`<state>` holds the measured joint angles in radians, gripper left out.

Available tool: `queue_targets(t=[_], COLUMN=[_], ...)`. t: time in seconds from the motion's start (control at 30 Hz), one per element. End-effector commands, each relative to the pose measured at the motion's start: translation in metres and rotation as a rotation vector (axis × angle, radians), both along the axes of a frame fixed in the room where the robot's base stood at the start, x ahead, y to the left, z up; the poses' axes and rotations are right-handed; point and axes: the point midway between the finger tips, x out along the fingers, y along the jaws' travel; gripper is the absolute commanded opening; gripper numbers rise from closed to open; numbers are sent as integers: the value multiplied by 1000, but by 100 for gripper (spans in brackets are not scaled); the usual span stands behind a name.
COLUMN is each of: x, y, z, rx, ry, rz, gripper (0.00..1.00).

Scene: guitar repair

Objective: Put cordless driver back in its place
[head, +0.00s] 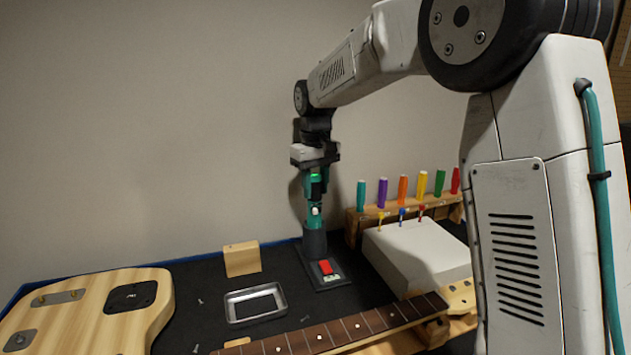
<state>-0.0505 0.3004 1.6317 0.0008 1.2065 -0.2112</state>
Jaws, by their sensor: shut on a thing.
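The cordless driver (316,188) is teal and black with a small green light near its top. It is upright at the back of the bench, below my wrist. My gripper (316,163) points down and is shut on the upper part of the driver. Directly below is a dark grey upright holder (314,243) on a flat black base with a red block and a small label. The driver's lower end is at the holder's mouth. I cannot tell how far it sits inside.
A rack (352,226) of several coloured-handle tools and a white block (415,256) stand to the right. A wooden block (242,259) and a metal tray (255,304) are to the left. The guitar body (85,312) and neck (335,333) lie in front. Small screws lie loose on the mat.

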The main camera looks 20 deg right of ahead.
Motion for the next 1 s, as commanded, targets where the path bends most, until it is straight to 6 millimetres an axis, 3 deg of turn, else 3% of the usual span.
queue_targets(t=[0.33, 0.37, 0.43, 0.47, 0.77, 1.0], x=[0, 0, 0, 0, 0, 1], y=[0, 0, 0, 0, 0, 0], z=[-4, -4, -4, -4, -2, 32], rx=[0, 0, 0, 0, 0, 0], ry=[-1, -1, -1, -1, 0, -3], rz=[0, 0, 0, 0, 0, 0], gripper=[0, 36, 56, 59, 59, 59])
